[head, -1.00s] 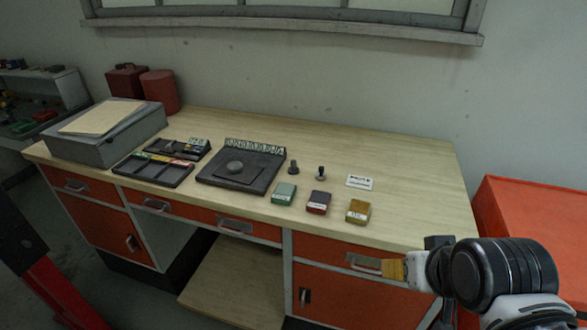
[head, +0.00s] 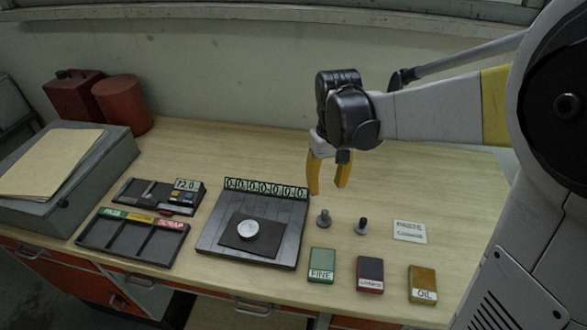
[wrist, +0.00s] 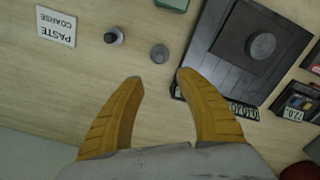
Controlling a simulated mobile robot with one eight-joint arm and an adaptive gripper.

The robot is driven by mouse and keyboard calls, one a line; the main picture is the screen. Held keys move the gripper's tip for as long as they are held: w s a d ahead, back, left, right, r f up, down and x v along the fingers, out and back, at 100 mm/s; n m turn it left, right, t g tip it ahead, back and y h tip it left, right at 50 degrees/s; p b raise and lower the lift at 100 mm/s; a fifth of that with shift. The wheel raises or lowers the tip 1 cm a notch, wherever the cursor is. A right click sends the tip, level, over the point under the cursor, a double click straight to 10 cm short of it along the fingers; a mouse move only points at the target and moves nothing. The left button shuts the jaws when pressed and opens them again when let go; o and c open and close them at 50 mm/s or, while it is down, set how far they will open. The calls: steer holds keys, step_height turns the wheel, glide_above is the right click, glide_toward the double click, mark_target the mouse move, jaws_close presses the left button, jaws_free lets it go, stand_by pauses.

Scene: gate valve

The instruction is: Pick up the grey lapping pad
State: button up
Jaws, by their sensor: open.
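My gripper (head: 328,190) is open and empty above the bench, its yellow fingers pointing down. A small grey knobbed piece, which looks like the grey lapping pad (head: 323,219), stands on the bench just below and in front of the fingers. In the wrist view the pad (wrist: 159,54) lies just beyond the gap between the open fingertips (wrist: 159,77), apart from both. A similar piece with a black knob (head: 361,226) stands to its right; it also shows in the wrist view (wrist: 114,36).
A dark plate (head: 213,233) with a metal disc (head: 248,230) stands left of the pad. Green (head: 321,265), red (head: 370,274) and yellow (head: 422,284) blocks line the front. A paste card (head: 410,231) lies right. Dark trays (head: 130,237) and a grey case (head: 75,190) are further left.

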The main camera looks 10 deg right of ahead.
mark_target(325, 211)
steer(key=f, duration=0.2)
steer(key=s+f+b, duration=0.1)
steer(key=f, duration=0.1)
steer(key=shift+d+f, duration=0.1)
steer(key=shift+f, duration=0.05)
step_height(325, 211, down, 6)
steer(key=b, duration=0.3)
steer(key=shift+s+f, duration=0.1)
steer(key=shift+s, duration=0.05)
jaws_close()
